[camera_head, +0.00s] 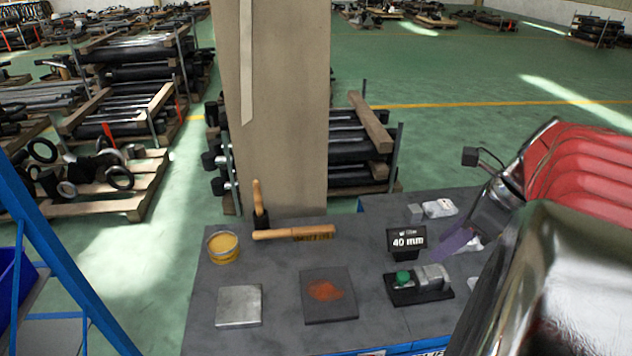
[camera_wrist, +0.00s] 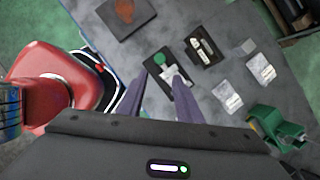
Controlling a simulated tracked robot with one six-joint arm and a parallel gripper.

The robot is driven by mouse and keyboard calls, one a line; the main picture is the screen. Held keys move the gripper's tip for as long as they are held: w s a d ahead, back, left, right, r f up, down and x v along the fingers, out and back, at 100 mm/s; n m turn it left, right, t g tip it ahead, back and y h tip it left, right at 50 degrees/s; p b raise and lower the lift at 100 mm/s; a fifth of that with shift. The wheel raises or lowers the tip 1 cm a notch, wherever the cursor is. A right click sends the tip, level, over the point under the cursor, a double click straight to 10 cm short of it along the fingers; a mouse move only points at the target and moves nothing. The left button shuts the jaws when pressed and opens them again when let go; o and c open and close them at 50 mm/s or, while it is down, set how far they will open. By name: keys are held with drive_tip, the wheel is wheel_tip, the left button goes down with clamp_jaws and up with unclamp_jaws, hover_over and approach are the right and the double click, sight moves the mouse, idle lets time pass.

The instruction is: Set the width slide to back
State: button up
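A small unit on a black base (camera_head: 419,296), with a green round knob (camera_head: 403,278) and a grey metal block (camera_head: 432,276), sits near the bench's front right; it appears to be the width slide. In the head view the knob is left of the block. In the wrist view the green knob (camera_wrist: 160,58) shows just beyond my fingertips, and the block is partly hidden by them. My gripper (camera_wrist: 165,80) has two purple fingers spread apart with nothing held between them. One finger also shows in the head view behind the block, right of the sign.
A black "40 mm" sign (camera_head: 407,241) stands behind the unit. A green object (camera_wrist: 278,128) is at lower right in the wrist view.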

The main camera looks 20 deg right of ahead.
sight(405, 275)
drive_tip(key=shift+f, duration=0.1)
drive_tip(key=x, duration=1.3)
drive_tip(key=shift+w+a+f, duration=0.2)
drive_tip(key=shift+w+f, duration=0.05)
clamp_jaws()
